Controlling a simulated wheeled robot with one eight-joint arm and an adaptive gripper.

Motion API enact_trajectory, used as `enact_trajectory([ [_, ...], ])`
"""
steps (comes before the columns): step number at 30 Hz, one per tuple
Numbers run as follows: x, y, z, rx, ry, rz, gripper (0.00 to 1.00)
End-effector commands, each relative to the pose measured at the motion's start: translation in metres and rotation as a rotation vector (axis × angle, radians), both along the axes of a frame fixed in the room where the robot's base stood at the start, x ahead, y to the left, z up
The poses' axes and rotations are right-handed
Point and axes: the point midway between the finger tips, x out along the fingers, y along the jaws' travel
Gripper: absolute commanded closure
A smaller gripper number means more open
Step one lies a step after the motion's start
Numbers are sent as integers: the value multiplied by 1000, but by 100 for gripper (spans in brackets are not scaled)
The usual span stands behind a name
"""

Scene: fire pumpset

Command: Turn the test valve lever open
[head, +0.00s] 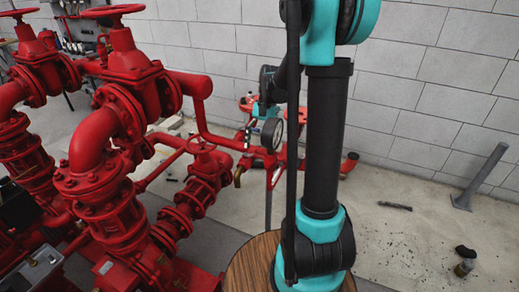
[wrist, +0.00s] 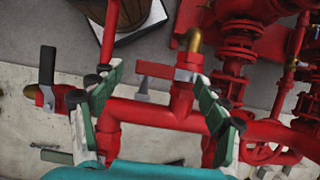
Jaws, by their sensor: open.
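In the wrist view, my gripper (wrist: 158,80) is open, its two green, white and black fingers spread apart over red pipework. A red lever (wrist: 155,69) on a valve body with a brass end (wrist: 195,38) lies across the gap between the fingertips. I see no clear contact with it. A second lever, black (wrist: 47,65), stands on a red pipe end at the left, outside the left finger. No label shows which is the test valve lever. In the head view, my gripper is small and partly hidden by my arm, near the thin red pipes.
Large red pumps and pipes (head: 110,130) with handwheels (head: 113,10) fill the left of the head view. A grey post (head: 482,175) stands at the right by the block wall.

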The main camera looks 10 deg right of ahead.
Motion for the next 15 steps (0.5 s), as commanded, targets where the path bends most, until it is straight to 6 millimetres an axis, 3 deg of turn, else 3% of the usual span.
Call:
enact_trajectory([
  [13,-4,3,-11,0,0,0,25],
  [15,-4,3,-11,0,0,0,31],
])
